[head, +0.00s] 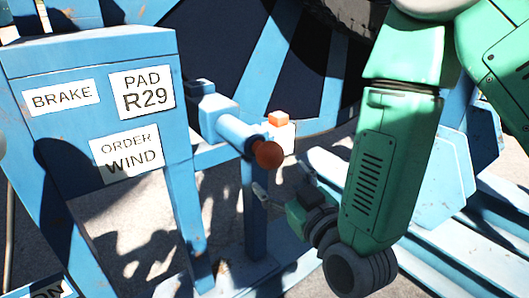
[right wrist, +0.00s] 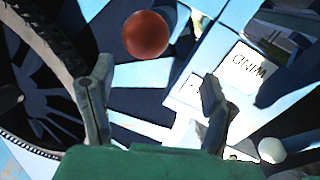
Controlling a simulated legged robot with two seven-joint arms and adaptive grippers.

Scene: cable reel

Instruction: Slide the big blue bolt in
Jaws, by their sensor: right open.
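The big blue bolt (head: 238,132) is a light blue bar with a round orange-brown knob (head: 268,154) on its near end. It sits in a blue housing (head: 208,108) on the frame, right of the sign panel. My right gripper (head: 281,186) is below and slightly right of the knob, apart from it, with its fingers spread and empty. In the right wrist view the knob (right wrist: 145,35) shows beyond the open fingertips (right wrist: 148,85), between them and toward the top. My left gripper is not in view.
A blue panel (head: 55,115) with BRAKE, PAD R29 and ORDER WIND labels stands at left. An orange block on a white piece (head: 279,118) sits just behind the knob. The large blue and dark reel (head: 260,60) fills the back. Blue rails (head: 450,265) lie at lower right.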

